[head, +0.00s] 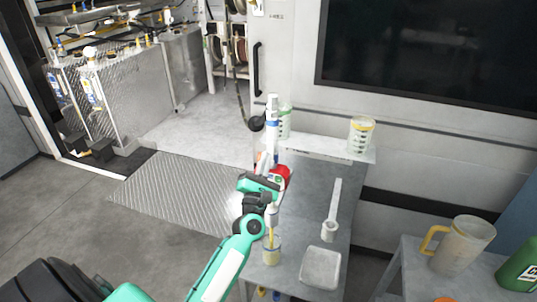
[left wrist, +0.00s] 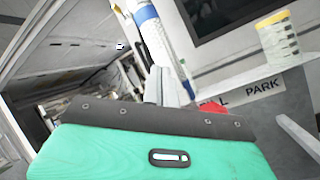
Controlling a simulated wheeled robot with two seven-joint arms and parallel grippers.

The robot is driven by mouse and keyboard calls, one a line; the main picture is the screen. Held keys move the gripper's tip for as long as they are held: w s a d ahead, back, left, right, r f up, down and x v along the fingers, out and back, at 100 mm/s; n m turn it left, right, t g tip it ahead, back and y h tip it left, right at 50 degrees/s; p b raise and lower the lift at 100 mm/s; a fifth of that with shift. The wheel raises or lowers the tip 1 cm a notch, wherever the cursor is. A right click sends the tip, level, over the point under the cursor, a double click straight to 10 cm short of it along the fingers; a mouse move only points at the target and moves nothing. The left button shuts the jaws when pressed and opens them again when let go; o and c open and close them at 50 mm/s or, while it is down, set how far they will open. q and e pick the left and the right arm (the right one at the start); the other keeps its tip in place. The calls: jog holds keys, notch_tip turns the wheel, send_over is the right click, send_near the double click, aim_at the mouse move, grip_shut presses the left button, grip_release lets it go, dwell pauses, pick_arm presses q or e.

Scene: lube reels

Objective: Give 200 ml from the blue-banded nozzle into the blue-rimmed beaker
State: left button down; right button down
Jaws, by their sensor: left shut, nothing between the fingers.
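The blue-banded nozzle (head: 271,124) stands roughly upright at the left end of the white shelf. In the left wrist view the nozzle (left wrist: 148,22) rises just beyond my fingers. My left gripper (head: 265,163) is shut and empty, just below and in front of the nozzle; its fingers (left wrist: 167,84) point at it. I cannot tell whether they touch it. A graduated beaker (head: 285,122) with a greenish rim stands partly behind the nozzle. A yellow-rimmed beaker (head: 361,134) stands at the shelf's right end. I cannot make out a blue rim. My right gripper is not in view.
A red object (head: 286,173) sits beside my gripper. The grey bench holds a white dipper (head: 331,226), a square tray (head: 321,267) and a small pot (head: 271,256). A jug (head: 464,244) stands on the right table. The bench between shelf and dipper is mostly clear.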

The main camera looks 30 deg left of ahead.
pick_arm(q)
jog(key=shift+s+d+r, duration=0.15)
jog(key=shift+s+r, duration=0.05)
jog(key=shift+s, duration=0.3)
jog(key=s, duration=0.1)
jog(key=s+r+p, duration=0.1)
jog(key=s, duration=0.1)
jog(key=s+d+p, duration=0.1)
jog(key=shift+s+r, duration=0.3)
dwell(0.4)
